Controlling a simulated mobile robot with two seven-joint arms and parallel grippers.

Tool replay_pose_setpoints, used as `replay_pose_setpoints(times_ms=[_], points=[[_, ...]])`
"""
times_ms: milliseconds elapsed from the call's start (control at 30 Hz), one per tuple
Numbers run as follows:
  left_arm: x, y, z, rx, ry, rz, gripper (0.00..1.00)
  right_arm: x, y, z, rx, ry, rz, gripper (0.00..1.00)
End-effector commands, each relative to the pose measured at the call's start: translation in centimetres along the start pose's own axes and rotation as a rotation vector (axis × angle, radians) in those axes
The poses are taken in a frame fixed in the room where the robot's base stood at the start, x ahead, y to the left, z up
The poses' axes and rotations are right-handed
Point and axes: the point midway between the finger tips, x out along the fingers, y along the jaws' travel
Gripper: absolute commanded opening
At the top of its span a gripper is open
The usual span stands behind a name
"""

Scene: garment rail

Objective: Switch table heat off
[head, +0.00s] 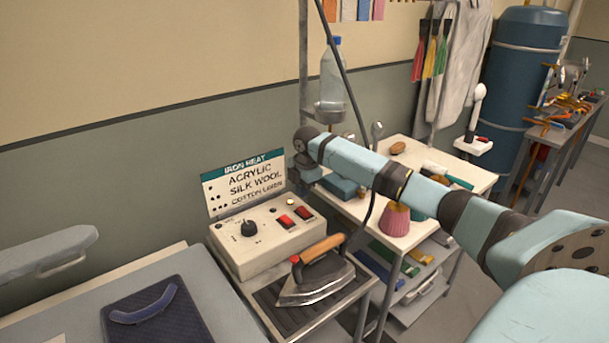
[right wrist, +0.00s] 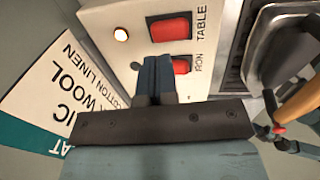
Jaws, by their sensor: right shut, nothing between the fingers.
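The control box (head: 262,255) stands behind the iron, with a dark knob and two red switches on top. The TABLE switch (head: 304,212) is the right one; in the right wrist view it (right wrist: 170,27) shows whole beside its label, with a lit lamp (right wrist: 120,35) next to it. The IRON switch (head: 284,220) is partly hidden behind my fingers in the right wrist view (right wrist: 183,63). My right gripper (right wrist: 158,60) is shut and empty over the box, its tips near the switches; contact cannot be told. My left gripper is not in view.
An iron (head: 317,272) with a wooden handle sits on its rest, close in front of the box. A heat sign (head: 245,185) stands behind it. A bottle (head: 331,78) is on the rail post. A side table (head: 400,235) with tools stands to the right.

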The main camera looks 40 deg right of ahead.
Motion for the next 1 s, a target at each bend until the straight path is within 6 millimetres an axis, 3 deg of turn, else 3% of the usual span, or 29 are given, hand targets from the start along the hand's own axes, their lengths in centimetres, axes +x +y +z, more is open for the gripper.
replay_pose_setpoints(times_ms=[200, 333, 1000], points=[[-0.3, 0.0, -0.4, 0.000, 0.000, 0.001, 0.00, 3.7, -0.1, 0.0, 0.000, 0.000, -0.001, 0.00], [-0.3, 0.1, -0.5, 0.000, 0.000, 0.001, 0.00, 4.9, 0.0, 0.0, 0.001, -0.001, 0.000, 0.00], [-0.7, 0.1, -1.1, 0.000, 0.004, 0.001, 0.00, 5.9, 0.1, 0.0, -0.001, -0.001, 0.000, 0.00]])
